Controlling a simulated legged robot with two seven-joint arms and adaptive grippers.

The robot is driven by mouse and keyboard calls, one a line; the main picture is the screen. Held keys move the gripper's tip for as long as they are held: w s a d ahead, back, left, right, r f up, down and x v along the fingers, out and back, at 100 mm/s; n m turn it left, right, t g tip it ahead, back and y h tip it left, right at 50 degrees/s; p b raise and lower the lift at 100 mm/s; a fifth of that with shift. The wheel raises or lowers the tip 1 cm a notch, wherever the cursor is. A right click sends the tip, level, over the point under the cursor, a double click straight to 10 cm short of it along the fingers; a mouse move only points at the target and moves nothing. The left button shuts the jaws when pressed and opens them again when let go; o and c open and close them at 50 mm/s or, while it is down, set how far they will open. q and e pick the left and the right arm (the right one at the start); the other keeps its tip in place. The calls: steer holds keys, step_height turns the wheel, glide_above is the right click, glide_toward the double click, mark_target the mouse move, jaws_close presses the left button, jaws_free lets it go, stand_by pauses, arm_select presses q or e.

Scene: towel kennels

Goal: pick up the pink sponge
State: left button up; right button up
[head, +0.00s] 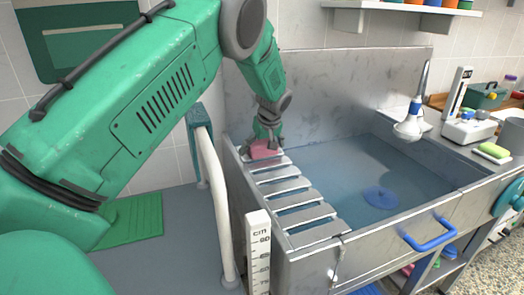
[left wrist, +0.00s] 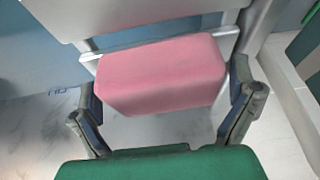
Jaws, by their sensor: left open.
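The pink sponge (head: 265,151) lies at the far end of the slatted rack (head: 298,212) on the left side of the metal basin. In the left wrist view the sponge (left wrist: 162,76) lies between the two fingers, with a small gap visible on each side. My left gripper (head: 267,138) is open and reaches down over the sponge from above. Its fingers partly cover the sponge in the head view. My right gripper is not in view.
The basin (head: 385,165) holds water with a blue round thing (head: 381,197) in it. A high metal back wall (head: 330,95) stands behind the rack. A white rail (head: 215,190) and an upright measuring scale (head: 258,250) stand on the near left.

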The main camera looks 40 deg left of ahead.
mark_target(262, 142)
arm_select(q)
steer(key=shift+d+r, duration=0.15)
steer(key=shift+d, duration=0.1)
steer(key=shift+s, duration=0.1)
steer(key=c, duration=0.7)
steer(key=shift+a, duration=0.2)
steer(key=shift+c, duration=0.2)
steer(key=shift+a, duration=0.1)
steer(key=shift+r, duration=0.25)
steer(key=shift+c, duration=0.5)
step_height(262, 142, up, 9)
steer(key=shift+r+p, duration=0.2)
steer(key=shift+p, duration=0.35)
